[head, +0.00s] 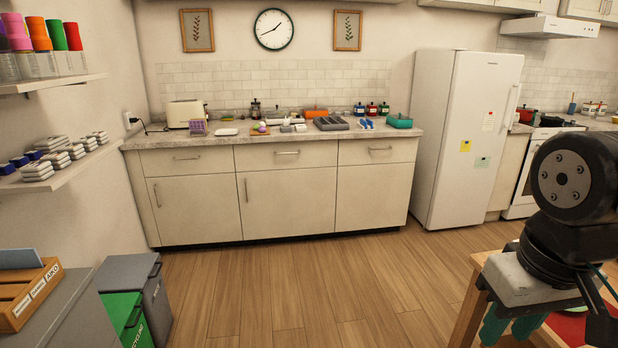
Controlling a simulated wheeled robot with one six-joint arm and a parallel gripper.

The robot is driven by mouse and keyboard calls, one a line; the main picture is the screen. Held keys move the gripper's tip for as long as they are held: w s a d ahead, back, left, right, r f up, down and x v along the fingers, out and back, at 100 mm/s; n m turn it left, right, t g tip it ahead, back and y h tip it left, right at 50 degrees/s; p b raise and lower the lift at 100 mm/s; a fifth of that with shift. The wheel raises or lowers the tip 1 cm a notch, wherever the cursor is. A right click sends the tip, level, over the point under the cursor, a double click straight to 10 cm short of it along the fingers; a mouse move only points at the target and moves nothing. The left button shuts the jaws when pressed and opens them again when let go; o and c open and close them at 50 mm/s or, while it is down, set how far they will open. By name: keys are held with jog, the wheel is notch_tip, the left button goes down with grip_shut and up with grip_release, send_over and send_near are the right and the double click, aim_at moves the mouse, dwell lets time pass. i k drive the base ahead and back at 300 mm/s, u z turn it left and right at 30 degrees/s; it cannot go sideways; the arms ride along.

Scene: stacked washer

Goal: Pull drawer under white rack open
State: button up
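The counter's base cabinet has a row of three shut drawers: left (187,162), middle (285,158) and right (378,155). Part of my dark arm fills the right edge of the head view, far from the drawers.
Wooden floor (300,280) is clear before the cabinet. A white fridge (470,140) stands to its right. Grey and green bins (155,305) stand at lower left, below wall shelves (60,165). A wooden table (468,310) is at lower right, near my arm.

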aim_at(373, 151)
jog(key=i, duration=4.5)
